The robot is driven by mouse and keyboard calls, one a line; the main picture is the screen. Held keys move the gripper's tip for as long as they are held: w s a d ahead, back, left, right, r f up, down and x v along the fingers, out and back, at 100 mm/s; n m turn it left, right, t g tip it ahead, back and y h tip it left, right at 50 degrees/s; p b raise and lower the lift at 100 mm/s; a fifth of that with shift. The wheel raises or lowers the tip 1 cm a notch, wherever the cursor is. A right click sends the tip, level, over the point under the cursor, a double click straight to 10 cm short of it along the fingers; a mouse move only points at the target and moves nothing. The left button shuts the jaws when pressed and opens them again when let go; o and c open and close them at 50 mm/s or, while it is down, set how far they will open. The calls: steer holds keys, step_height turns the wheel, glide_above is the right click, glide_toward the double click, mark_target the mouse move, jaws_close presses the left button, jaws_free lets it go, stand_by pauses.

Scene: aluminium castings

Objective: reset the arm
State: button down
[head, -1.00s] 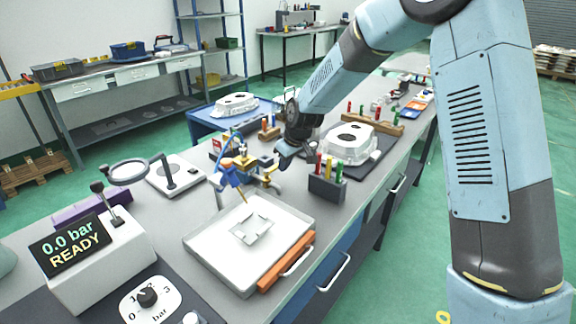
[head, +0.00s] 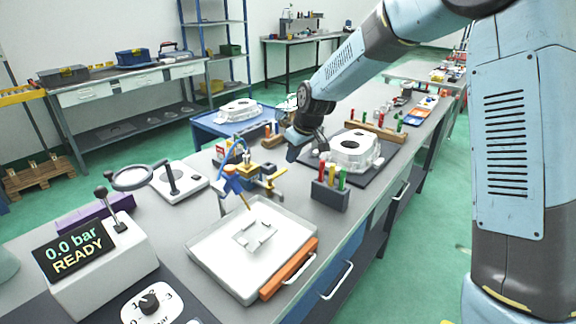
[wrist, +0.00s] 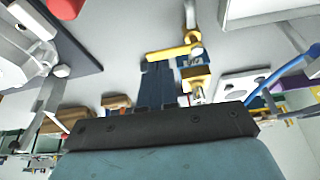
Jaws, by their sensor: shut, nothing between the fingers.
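My arm reaches in from the upper right in the head view. Its dark gripper (head: 292,152) hangs above the bench, just left of a light-grey aluminium casting (head: 354,148) on a dark mat. The gripper is shut with nothing in it, and it looks clear of the bench. Its fingertips are small and hard to make out. In the wrist view, a dark bar and pale blue housing of my own fill the lower middle, and part of the casting (wrist: 22,50) shows at the upper left.
A white tray (head: 207,252) with an orange-handled edge lies at the front. A brass-and-blue fixture (head: 243,172), a block of coloured pegs (head: 329,194), a magnifier (head: 133,178) and a readout box (head: 100,270) showing "0.0 bar READY" stand around it. Another casting (head: 240,109) sits on a blue cart behind.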

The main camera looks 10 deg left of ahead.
steer(key=s+d+r+m+t+h, duration=0.1)
steer(key=s+d+r+m, duration=0.1)
steer(key=s+d+r, duration=0.4)
steer(key=s+d+r+m+h, duration=0.1)
steer(key=s+d+r, duration=0.2)
steer(key=d+r, duration=0.35)
steer(key=s+d+r+m+t, duration=0.15)
steer(key=s+d+r, duration=0.25)
steer(key=d, duration=0.4)
steer(key=s+d+m, duration=0.3)
steer(key=s+d, duration=0.4)
steer(key=s, duration=0.3)
steer(key=s+d+r+m+h, duration=0.1)
steer(key=s+d+m, duration=0.3)
steer(key=s+d, duration=0.3)
steer(key=shift+s+r+t+h, duration=0.15)
steer(key=shift+s+t+h, duration=0.2)
steer(key=shift+s, duration=1.15)
